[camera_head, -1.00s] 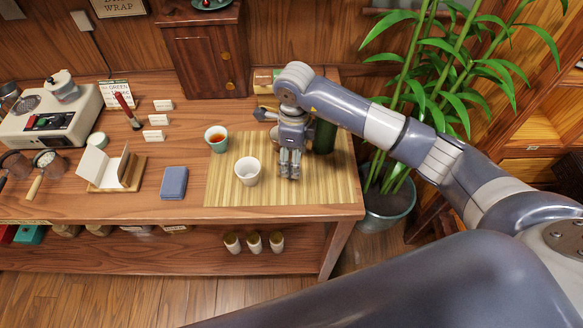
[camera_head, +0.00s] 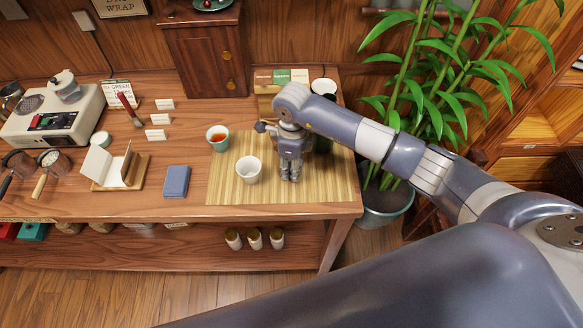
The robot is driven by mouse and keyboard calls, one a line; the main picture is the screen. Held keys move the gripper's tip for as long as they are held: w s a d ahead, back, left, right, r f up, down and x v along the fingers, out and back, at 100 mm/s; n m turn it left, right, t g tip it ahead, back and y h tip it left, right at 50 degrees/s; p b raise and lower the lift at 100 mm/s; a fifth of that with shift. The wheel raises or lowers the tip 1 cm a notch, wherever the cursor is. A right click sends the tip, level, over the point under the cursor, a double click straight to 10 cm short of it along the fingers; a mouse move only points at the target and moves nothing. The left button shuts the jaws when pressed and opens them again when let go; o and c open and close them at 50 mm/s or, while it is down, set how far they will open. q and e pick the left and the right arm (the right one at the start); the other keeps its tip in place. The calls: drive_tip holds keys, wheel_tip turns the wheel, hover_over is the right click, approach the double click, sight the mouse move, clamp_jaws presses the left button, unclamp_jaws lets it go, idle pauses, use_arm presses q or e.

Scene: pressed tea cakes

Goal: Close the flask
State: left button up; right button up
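A dark green cylindrical body, likely the flask (camera_head: 322,142), stands at the right back of the bamboo mat (camera_head: 330,190), partly hidden behind my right arm. Above the arm shows a round white opening or top with a dark side (camera_head: 323,86); the arm hides whether it belongs to the same body. My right gripper (camera_head: 290,176) points down over the mat, left of the green body and right of the white cup (camera_head: 249,170). Its fingers look close together, but their gap and anything between them are unclear. I cannot make out a separate lid. My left gripper is out of view.
A blue booklet (camera_head: 175,181), a white folded card on a stand (camera_head: 112,168) and several label cards are further left. A small wooden cabinet (camera_head: 208,60) stands behind. A potted plant (camera_head: 388,205) is right of the table.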

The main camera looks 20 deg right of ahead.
drive_tip(key=shift+r, duration=0.1)
drive_tip(key=shift+c, duration=0.2)
drive_tip(key=shift+w+r+b, duration=0.1)
drive_tip(key=shift+r+b, duration=0.3)
drive_tip(key=shift+r, duration=0.1)
wheel_tip(320, 180, up, 2)
drive_tip(key=shift+a+r+b, duration=0.1)
drive_tip(key=shift+b, duration=0.65)
drive_tip(key=s+a+r+b, duration=0.1)
drive_tip(key=s+a+b, duration=0.1)
drive_tip(key=s+a, duration=0.2)
drive_tip(key=s+a+b, duration=0.2)
drive_tip(key=s+a, duration=0.2)
drive_tip(key=s, duration=0.5)
drive_tip(key=shift+s+r, duration=0.35)
drive_tip(key=shift+s, duration=0.05)
drive_tip(key=shift+a, duration=0.1)
